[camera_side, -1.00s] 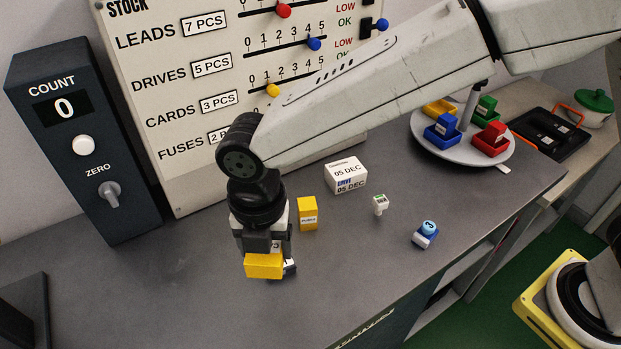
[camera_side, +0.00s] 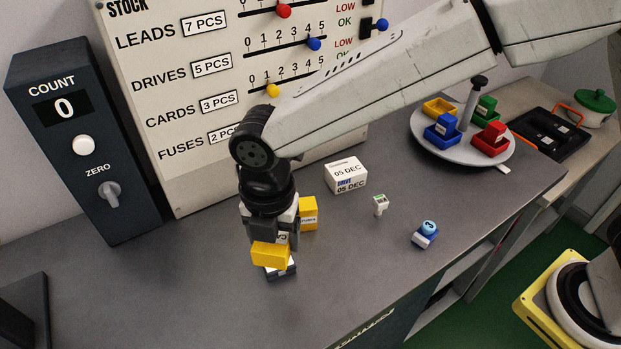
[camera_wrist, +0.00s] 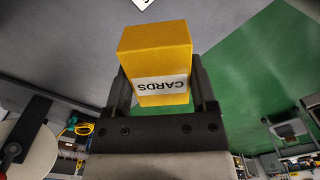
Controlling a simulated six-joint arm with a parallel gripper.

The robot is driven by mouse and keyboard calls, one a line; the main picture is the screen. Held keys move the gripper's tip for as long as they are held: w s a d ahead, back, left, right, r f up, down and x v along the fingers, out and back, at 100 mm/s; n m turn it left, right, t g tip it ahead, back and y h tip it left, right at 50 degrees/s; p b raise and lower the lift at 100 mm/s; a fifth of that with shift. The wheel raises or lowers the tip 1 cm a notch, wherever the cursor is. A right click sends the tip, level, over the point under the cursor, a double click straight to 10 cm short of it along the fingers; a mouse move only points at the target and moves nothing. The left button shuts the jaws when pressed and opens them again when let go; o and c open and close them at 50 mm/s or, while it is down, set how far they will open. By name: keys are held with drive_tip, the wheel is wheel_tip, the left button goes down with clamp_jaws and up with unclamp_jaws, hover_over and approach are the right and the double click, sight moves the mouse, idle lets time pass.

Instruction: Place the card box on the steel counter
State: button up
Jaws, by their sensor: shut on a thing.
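Another yellow box (camera_side: 308,212) stands close behind my gripper. A white date box (camera_side: 345,174), a small white piece (camera_side: 380,205) and a blue-and-white piece (camera_side: 426,235) stand to the right. A round tray (camera_side: 425,140) holds coloured bins. The front-left counter is clear.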

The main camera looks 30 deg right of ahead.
drive_tip(key=w+d+f+m, duration=0.1)
drive_tip(key=d+m, duration=0.8)
drive_tip(key=d, duration=0.2)
drive_tip(key=w+d+f+m, duration=0.2)
drive_tip(key=d+m, duration=0.7)
drive_tip(key=d, duration=0.2)
drive_tip(key=w+d+f+m, duration=0.2)
drive_tip(key=d+m, duration=0.7)
drive_tip(key=d, duration=0.2)
drive_tip(key=shift+w+f, duration=0.2)
drive_tip(key=shift+w, duration=0.05)
